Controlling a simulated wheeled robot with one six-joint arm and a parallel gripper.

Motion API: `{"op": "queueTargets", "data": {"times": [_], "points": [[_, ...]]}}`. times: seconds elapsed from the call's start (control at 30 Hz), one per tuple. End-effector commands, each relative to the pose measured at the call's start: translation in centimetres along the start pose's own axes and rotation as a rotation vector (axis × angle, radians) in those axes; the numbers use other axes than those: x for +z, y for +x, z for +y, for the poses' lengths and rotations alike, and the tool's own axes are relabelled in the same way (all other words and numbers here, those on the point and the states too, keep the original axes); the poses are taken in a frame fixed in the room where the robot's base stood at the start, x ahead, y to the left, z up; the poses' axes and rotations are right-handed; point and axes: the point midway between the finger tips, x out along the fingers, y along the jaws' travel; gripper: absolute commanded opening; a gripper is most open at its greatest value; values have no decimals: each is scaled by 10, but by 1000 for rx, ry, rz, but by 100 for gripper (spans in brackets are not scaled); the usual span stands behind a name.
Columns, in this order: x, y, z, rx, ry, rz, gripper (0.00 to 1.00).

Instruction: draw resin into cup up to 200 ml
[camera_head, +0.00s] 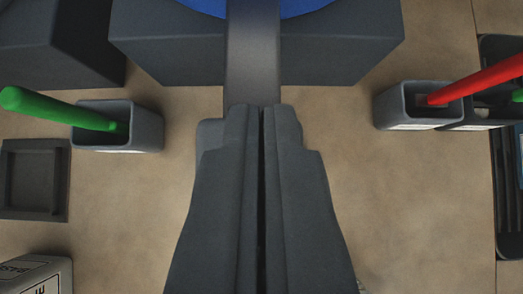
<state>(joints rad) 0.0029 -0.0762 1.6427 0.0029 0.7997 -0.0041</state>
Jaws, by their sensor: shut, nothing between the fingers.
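My gripper (262,108) is shut and empty, pointing away from the camera in the middle of the view. A flat grey bar (252,45) runs from the top edge down to my fingertips; I cannot tell whether they touch it. Part of a blue round thing (305,8), possibly the resin container, shows at the top above a dark grey block (335,55). A grey rounded edge (208,133) shows left of my fingers. It may be the cup, but most of it is hidden. No resin and no 200 ml mark can be seen.
A grey holder (148,135) with a green handle (60,108) stands left; another holder (392,108) with a red handle (480,80) stands right. A dark square tray (62,180) lies left. A labelled box (35,275) is lower left. A dark rack (505,180) lines the right edge.

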Motion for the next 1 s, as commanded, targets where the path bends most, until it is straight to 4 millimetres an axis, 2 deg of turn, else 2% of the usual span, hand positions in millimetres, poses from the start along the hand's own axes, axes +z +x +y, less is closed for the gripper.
{"op": "queueTargets", "data": {"times": [0.13,0.5,0.7,1.0], "points": [[-19,-26,0,0,0,10,0],[-17,-98,0,0,0,14,0],[-17,-118,0,0,0,13,0],[-17,-124,0,0,0,13,0]]}}
